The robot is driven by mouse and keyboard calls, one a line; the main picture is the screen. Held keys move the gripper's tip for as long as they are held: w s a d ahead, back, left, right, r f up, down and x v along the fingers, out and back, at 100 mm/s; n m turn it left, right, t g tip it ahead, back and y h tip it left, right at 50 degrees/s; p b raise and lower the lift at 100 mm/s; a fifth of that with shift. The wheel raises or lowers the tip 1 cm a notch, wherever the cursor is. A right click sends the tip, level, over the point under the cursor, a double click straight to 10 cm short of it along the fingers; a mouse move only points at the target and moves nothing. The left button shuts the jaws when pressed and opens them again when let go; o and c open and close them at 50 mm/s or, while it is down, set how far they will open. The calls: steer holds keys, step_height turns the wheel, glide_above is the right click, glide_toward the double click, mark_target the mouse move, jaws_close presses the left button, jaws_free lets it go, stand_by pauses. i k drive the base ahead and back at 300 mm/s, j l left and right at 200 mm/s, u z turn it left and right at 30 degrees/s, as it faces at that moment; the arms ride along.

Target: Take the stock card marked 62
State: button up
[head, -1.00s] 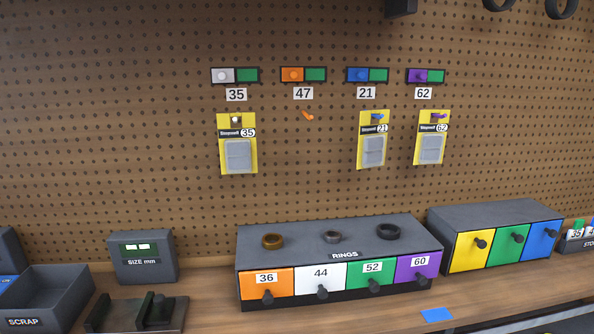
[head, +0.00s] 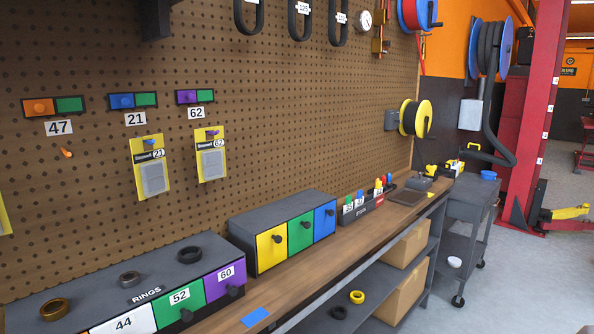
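A yellow card pack marked 62 (head: 211,160) hangs on the pegboard from a purple peg, under the number label 62 (head: 195,113). A similar pack marked 21 (head: 151,172) hangs left of it. On the bench to the right, a small dark rack (head: 362,214) holds several upright colored pieces; one white label on it seems to read 35, and the others are too small to read surely. I cannot tell whether a 62 is among them. My gripper is not in view.
A rings drawer unit (head: 140,292) and a cabinet with yellow, green and blue drawers (head: 285,238) stand on the wooden bench below the packs. A blue patch (head: 255,317) lies near the front edge.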

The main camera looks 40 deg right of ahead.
mark_target(377, 191)
steer(key=z, duration=1.6)
steer(key=i+l+u, duration=0.15)
steer(key=u, duration=0.25)
steer(key=i+l+u, duration=0.1)
steer(key=u, duration=0.25)
steer(key=i+l+u, duration=0.15)
steer(key=l, duration=0.2)
steer(key=l+u, duration=0.1)
steer(key=l, duration=0.2)
steer(key=i+l+u, duration=0.15)
steer(key=l, duration=0.2)
steer(key=i+l, duration=0.1)
steer(key=l, duration=0.6)
steer(key=i+l, duration=0.15)
steer(key=l, duration=0.15)
steer(key=i+l, duration=0.65)
steer(key=i, duration=0.5)
steer(key=j+u, duration=0.05)
